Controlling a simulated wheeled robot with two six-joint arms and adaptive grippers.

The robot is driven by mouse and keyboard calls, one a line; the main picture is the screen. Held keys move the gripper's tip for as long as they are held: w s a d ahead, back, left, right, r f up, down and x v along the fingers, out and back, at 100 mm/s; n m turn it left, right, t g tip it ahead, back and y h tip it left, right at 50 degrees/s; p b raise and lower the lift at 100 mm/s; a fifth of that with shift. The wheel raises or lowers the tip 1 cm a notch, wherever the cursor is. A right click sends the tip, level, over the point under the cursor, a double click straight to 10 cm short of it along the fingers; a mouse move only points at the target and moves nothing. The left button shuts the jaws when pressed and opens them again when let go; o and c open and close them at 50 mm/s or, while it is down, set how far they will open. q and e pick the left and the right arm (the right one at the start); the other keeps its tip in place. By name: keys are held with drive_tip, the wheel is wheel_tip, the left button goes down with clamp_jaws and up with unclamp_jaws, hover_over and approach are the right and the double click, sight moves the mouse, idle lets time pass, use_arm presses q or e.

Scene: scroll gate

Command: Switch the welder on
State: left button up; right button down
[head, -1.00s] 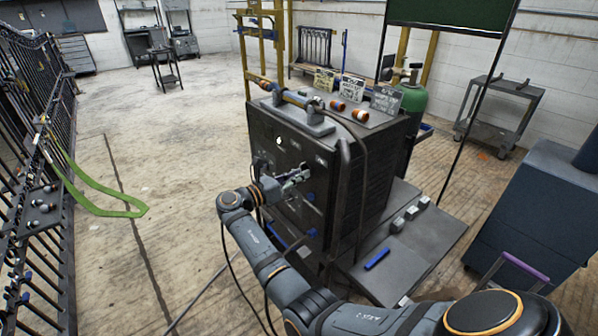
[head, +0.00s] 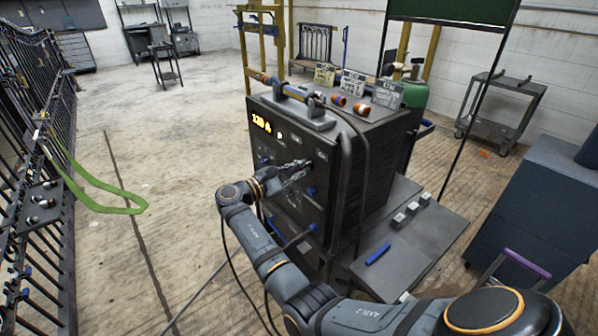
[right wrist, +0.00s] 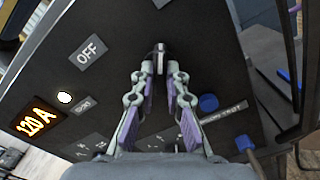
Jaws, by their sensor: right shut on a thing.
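The welder (head: 375,175) is a dark cabinet standing at the middle of the head view. Its front panel shows a lit orange display (head: 262,123), which reads 120 A in the right wrist view (right wrist: 37,120). A small white lamp (right wrist: 64,97) glows beside it. My right gripper (head: 298,168) is at the upper part of the front panel. In the right wrist view its fingers (right wrist: 156,72) are closed on a small metal switch lever (right wrist: 159,52), near the OFF label (right wrist: 88,52). The lever's base is partly hidden by the fingers. My left gripper is not in view.
Blue knobs (right wrist: 208,102) sit on the panel close to my right fingers. A cable hangs down the cabinet's edge. A green gas cylinder (head: 415,96) stands behind, and a blue cabinet (head: 530,205) is at right.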

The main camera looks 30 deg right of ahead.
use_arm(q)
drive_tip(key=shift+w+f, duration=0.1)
use_arm(e)
drive_tip(key=shift+m, duration=0.4)
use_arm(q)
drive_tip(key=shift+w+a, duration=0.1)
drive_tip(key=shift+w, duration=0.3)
use_arm(e)
drive_tip(key=c, duration=1.4)
unclamp_jaws()
drive_tip(key=a, duration=0.7)
drive_tip(key=shift+s+a, duration=0.25)
